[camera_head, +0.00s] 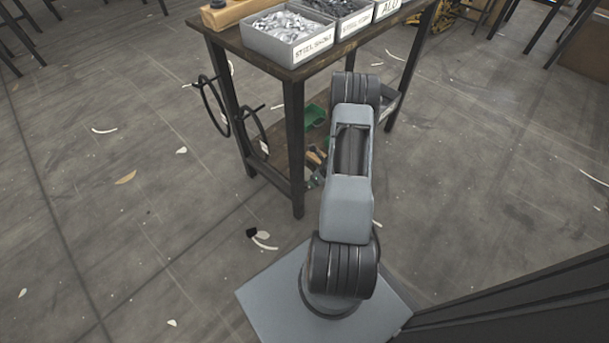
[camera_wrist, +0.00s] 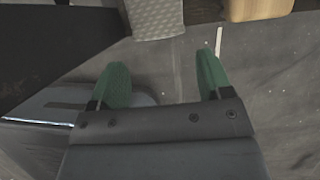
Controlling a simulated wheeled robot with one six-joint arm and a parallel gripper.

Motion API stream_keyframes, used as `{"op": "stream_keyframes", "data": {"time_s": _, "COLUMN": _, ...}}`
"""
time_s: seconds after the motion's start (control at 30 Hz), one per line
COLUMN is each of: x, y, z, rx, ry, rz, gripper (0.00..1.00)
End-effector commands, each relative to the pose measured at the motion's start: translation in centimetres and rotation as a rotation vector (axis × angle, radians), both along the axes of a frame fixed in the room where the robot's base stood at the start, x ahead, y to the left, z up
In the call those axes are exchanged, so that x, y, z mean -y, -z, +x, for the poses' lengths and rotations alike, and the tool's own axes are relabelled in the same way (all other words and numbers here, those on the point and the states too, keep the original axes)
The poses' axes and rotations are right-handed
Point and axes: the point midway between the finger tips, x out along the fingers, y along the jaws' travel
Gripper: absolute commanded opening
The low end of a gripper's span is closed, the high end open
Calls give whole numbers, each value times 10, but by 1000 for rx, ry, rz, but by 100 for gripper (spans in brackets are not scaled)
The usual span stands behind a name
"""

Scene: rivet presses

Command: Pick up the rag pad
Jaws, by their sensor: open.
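In the wrist view my gripper (camera_wrist: 162,82) is open, its two green fingers wide apart with nothing between them. A grey piece with a woven or quilted pattern (camera_wrist: 155,18) shows at the top edge, beyond the fingertips and apart from them. It may be the rag pad, but it is cut off by the frame and I cannot be sure. In the head view I cannot make out a rag pad, and my arm hides part of the table.
A dark workbench (camera_head: 294,140) carries a labelled bin of steel pieces (camera_head: 289,36), more bins and a wooden block (camera_head: 226,13). A green thing (camera_head: 314,117) and tools lie on its lower shelf. Black hoops (camera_head: 214,105) hang at its left side. Open floor with scraps surrounds it.

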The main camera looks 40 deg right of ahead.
Motion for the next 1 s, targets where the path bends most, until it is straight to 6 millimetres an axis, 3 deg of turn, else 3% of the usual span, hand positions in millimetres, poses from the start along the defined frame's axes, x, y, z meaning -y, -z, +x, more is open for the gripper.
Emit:
{"op": "stream_keyframes", "data": {"time_s": 0.2, "x": -6, "y": -1, "z": 33, "rx": 0, "ry": -2, "rz": -1, "gripper": 72}}
{"op": "stream_keyframes", "data": {"time_s": 0.57, "x": -10, "y": -1, "z": 55, "rx": 0, "ry": -1, "rz": -1, "gripper": 72}}
{"op": "stream_keyframes", "data": {"time_s": 0.8, "x": -12, "y": 36, "z": 68, "rx": -1, "ry": 2, "rz": 0, "gripper": 72}}
{"op": "stream_keyframes", "data": {"time_s": 1.0, "x": -12, "y": 46, "z": 73, "rx": -1, "ry": 3, "rz": 0, "gripper": 72}}
